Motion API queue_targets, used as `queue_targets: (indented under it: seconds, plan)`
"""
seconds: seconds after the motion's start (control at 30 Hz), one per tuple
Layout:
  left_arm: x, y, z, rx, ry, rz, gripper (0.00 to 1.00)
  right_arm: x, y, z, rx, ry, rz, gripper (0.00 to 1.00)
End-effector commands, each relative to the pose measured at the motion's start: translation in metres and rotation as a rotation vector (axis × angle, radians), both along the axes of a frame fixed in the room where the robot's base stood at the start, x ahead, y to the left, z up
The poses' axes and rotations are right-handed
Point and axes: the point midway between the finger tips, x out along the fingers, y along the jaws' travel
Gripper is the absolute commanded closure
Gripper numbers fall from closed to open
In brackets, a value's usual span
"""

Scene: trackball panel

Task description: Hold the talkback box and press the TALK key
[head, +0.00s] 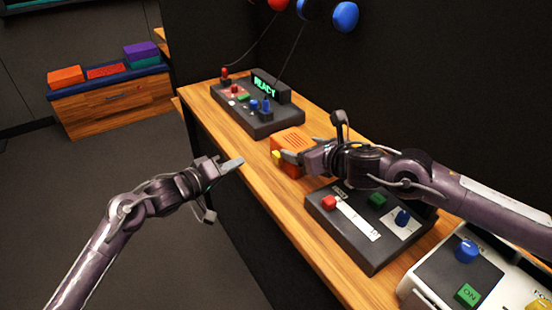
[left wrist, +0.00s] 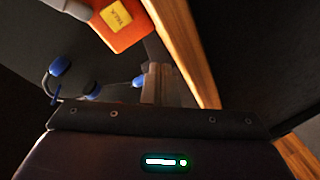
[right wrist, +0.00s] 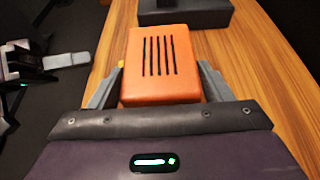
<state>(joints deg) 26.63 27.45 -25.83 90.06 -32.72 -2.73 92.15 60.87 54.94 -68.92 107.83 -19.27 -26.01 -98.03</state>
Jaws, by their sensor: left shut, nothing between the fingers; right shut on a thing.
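The orange talkback box (head: 289,142) sits on the wooden bench between two dark panels. Its slotted top shows in the right wrist view (right wrist: 160,62). The yellow TALK key (head: 276,155) is on the box's side facing my left arm; it also shows in the left wrist view (left wrist: 116,16). My right gripper (head: 287,157) is shut on the box, a finger on either side of it. My left gripper (head: 236,163) is shut and empty, off the bench's edge, to the left of the key and apart from it. It also shows in the left wrist view (left wrist: 155,84).
A dark panel with a trackball console and READY display (head: 258,108) stands behind the box. A nearer panel (head: 365,225) has red, green and blue controls. A white-cased unit (head: 480,285) is at front right. Open floor lies left of the bench (head: 330,270).

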Motion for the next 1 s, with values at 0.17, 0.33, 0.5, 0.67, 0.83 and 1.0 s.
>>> queue_targets:
  seconds: [0.17, 0.33, 0.5, 0.67, 0.83, 1.0]
  plan:
    - [-0.029, -0.005, -0.002, 0.028, -0.098, 0.177, 1.0, 0.0, 0.0, -0.001, -0.001, 0.002, 0.0, 0.54]
    - [-0.054, 0.003, 0.005, 0.025, -0.123, 0.315, 1.0, 0.0, 0.0, -0.001, -0.001, 0.002, 0.0, 0.54]
    - [-0.067, 0.01, 0.008, 0.017, -0.12, 0.386, 1.0, 0.0, 0.0, -0.001, 0.0, 0.001, 0.0, 0.54]
    - [-0.069, 0.012, 0.009, 0.017, -0.118, 0.401, 1.0, 0.0, 0.0, 0.0, 0.0, 0.001, 0.0, 0.54]
    - [-0.069, 0.011, 0.009, 0.016, -0.119, 0.4, 1.0, 0.0, 0.0, 0.0, 0.0, 0.001, 0.0, 0.54]
    - [-0.067, 0.008, 0.009, 0.015, -0.12, 0.399, 1.0, 0.0, 0.0, 0.0, 0.0, 0.001, 0.0, 0.54]
